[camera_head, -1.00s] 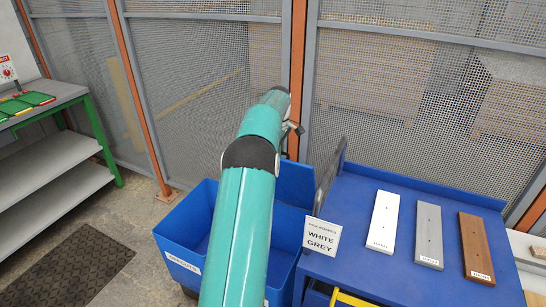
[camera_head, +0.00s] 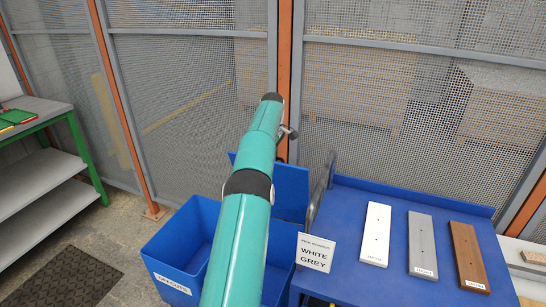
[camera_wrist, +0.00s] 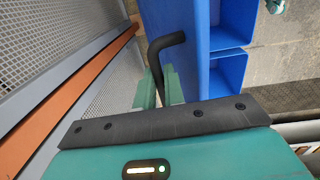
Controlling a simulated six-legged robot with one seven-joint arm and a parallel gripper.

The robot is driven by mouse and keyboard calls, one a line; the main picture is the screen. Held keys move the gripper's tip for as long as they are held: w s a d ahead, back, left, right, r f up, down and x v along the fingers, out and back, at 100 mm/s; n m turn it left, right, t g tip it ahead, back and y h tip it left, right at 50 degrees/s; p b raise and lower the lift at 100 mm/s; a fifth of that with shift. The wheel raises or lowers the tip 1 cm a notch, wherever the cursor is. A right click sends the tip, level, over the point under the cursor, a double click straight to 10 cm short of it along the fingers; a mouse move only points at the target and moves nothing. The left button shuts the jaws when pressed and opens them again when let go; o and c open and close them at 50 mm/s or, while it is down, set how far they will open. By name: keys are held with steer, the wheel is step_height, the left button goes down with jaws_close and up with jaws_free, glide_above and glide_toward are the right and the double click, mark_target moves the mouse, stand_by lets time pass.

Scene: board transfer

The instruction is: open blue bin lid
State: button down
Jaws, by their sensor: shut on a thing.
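The blue bin (camera_head: 180,243) stands on the floor left of the blue table, its top open and a white label on its front. Its blue lid (camera_head: 290,192) stands raised at the back of the bin, partly hidden by my arm. In the wrist view the lid (camera_wrist: 182,22) is a blue panel with a black bent handle (camera_wrist: 167,41). My gripper (camera_wrist: 158,82) is shut on this handle, with its teal fingers on either side. In the head view my arm hides most of the gripper.
The blue table (camera_head: 340,215) on the right carries white (camera_head: 375,233), grey (camera_head: 422,245) and brown (camera_head: 468,255) boards and a "WHITE GREY" sign (camera_head: 314,252). A mesh fence (camera_head: 190,95) stands close behind. A green-legged bench (camera_head: 50,150) is at left.

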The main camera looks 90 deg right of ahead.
steer(key=shift+s+a+f, duration=0.1)
steer(key=shift+s+f, duration=0.15)
steer(key=shift+f, duration=0.1)
steer(key=c, duration=1.5)
jaws_free()
steer(key=shift+w+r, duration=0.15)
steer(key=shift+r, duration=0.05)
steer(key=shift+r, duration=1.55)
steer(key=a+r, duration=0.1)
steer(key=r, duration=0.1)
steer(key=a+r, duration=0.4)
steer(key=shift+w+r, duration=0.15)
steer(key=shift+w, duration=0.15)
steer(key=a+r, duration=0.1)
steer(key=a, duration=0.2)
steer(key=a+r, duration=0.1)
steer(key=a, duration=0.1)
steer(key=w+a+r, duration=0.1)
steer(key=a, duration=0.2)
steer(key=shift+a+r, duration=0.3)
steer(key=shift+a, duration=0.05)
